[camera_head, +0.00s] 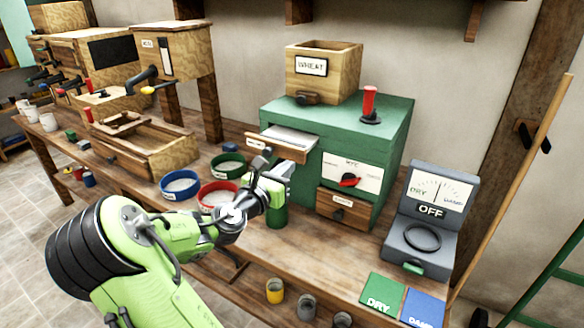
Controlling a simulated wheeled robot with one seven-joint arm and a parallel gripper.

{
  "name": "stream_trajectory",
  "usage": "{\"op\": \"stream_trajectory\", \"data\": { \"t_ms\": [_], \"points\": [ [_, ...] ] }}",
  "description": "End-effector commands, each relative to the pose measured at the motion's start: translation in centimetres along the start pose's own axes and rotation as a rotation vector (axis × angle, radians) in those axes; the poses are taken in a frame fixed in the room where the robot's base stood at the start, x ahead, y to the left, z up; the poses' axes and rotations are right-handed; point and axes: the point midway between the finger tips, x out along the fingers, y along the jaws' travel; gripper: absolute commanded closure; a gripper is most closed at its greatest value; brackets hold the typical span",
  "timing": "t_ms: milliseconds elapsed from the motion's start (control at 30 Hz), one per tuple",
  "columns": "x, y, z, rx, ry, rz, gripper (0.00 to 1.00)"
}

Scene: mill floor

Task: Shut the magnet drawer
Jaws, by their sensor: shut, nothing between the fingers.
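A green mill box (395,125) stands on the bench. A shallow drawer (290,138) with a wooden front and a pale, metal-looking inside sticks out from its upper left; its small label is too blurred to read, but it looks like the magnet drawer. My gripper (262,160) is shut and empty, just in front of and below that drawer's front. I cannot tell whether it touches the front. A lower wooden drawer (343,208) with a dark knob sits in the box's front, below a white panel with a red dial (349,181).
A wooden WHEAT hopper (322,72) and a red-handled lever (369,104) top the box. Blue (180,184), red (217,194) and green (227,166) ringed sieves lie left of my gripper. A grey meter reading OFF (430,212) and DRY card (382,291) stand right.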

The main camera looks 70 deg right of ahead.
Motion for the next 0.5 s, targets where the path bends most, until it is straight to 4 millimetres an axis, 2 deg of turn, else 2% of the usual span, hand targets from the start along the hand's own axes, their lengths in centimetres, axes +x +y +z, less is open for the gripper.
{"op": "stream_trajectory", "data": {
  "t_ms": [100,200,500],
  "points": [
    [2.2,-0.1,-0.1,0.002,-0.001,-0.003,1.0],
    [3.2,0.0,-0.2,0.001,0.001,-0.002,1.0],
    [3.8,0.0,-0.1,0.0,0.002,0.001,1.0]
  ]
}}
